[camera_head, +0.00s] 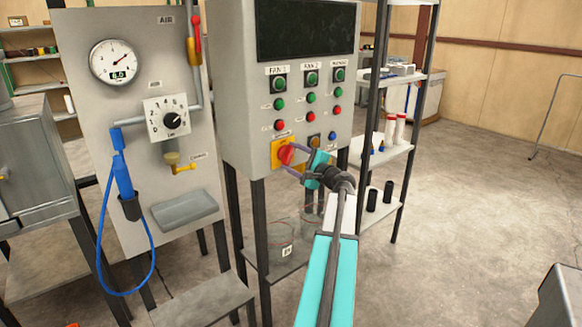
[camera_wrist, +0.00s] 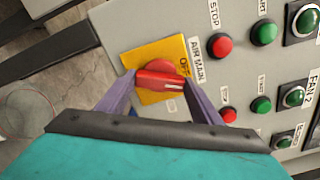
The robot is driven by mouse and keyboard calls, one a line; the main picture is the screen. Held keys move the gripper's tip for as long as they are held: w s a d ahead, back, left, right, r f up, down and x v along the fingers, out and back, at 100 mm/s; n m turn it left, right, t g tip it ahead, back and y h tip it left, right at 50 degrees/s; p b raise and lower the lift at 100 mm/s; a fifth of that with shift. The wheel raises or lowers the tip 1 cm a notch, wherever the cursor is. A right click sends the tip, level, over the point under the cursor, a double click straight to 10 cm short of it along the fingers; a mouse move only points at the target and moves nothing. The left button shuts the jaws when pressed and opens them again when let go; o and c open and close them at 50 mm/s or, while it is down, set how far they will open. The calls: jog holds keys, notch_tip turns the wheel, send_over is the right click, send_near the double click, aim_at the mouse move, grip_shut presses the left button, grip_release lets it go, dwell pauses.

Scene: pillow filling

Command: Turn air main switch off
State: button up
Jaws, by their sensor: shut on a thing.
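The air main switch is a red knob (camera_head: 286,155) on a yellow plate (camera_head: 277,146), low on the left of the grey control panel's front. In the wrist view the red knob (camera_wrist: 158,79) sits between my gripper's two purple fingers, beside the labels AIR MAIN and OFF (camera_wrist: 184,68). A white line marks the knob's face. My gripper (camera_head: 288,160) is shut on the knob, with one finger on each side. The wrist view is turned relative to the panel, and part of the yellow plate (camera_wrist: 143,53) is hidden by the knob and fingers.
Green and red buttons (camera_head: 279,125) sit above the switch, with an orange and a blue button to its right. The air panel with a gauge (camera_head: 117,62), dial (camera_head: 170,121) and blue hose (camera_head: 107,270) stands at left. Shelves (camera_head: 380,150) stand at right, beside open floor.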

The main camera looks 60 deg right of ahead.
jog(key=n+b, duration=0.3)
jog(key=b, duration=0.1)
jog(key=shift+w+f, duration=0.1)
jog(key=n+b, duration=0.2)
jog(key=b, duration=0.1)
jog(key=shift+r+n+b, duration=0.25)
jog(key=shift+n+b, duration=0.05)
dwell(0.3)
jog(key=o, duration=1.1)
jog(key=shift+c, duration=0.2)
jog(key=shift+f, duration=0.1)
jog(key=shift+s+a, duration=0.1)
jog(key=shift+s, duration=0.2)
jog(key=v, duration=1.3)
jog(key=shift+a, duration=0.1)
